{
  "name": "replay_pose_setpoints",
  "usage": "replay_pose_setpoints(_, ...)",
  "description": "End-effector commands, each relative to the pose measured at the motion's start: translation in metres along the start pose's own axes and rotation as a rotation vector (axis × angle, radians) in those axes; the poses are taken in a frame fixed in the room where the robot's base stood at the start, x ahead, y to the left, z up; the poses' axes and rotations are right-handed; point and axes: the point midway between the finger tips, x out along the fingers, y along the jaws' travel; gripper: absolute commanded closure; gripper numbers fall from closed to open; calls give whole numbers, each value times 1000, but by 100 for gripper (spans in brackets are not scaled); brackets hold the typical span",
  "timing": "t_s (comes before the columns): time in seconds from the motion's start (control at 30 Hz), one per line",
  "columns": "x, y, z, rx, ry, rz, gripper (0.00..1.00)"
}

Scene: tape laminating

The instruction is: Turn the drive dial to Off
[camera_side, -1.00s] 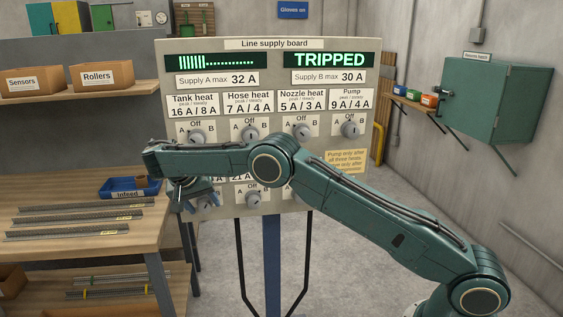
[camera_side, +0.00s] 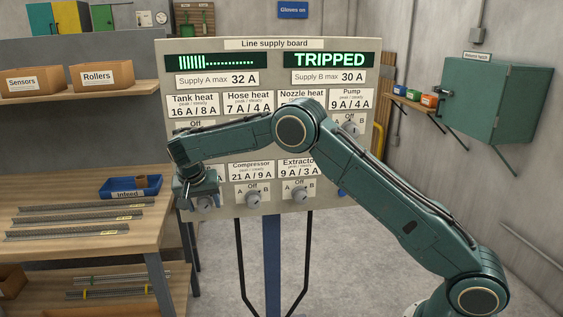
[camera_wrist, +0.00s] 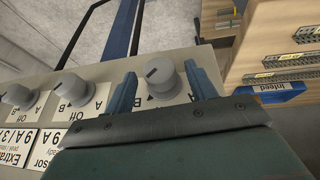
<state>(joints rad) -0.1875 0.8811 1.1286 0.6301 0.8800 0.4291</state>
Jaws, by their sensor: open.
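The grey lower-left dial (camera_wrist: 161,82) shows between my gripper's fingers in the wrist view. Its lower part (camera_side: 206,206) also shows in the side view. Its name card is hidden behind my gripper, so I cannot read whether this is the drive dial. I cannot tell its setting for sure. My gripper (camera_wrist: 160,73) is open, with one finger on each side of the dial. Contact with the dial is not clear. The supply board (camera_side: 225,212) reads TRIPPED on its right display (camera_side: 329,60).
The compressor dial (camera_side: 253,198) and extractor dial (camera_side: 299,193) sit to the right in the same row. My arm crosses in front of the upper dials. A workbench (camera_side: 70,246) with metal strips and a blue Infeed tray (camera_side: 130,188) stands at left.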

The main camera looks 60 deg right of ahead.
Motion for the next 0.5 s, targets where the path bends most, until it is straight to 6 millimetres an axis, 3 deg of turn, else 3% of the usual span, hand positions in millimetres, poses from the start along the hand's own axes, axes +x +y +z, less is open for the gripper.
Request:
replay_pose_setpoints(0.3, -1, 3, 2, 42, -10, -94, 44)
replay_pose_setpoints(0.5, -33, 4, 2, 40, -7, -94, 44)
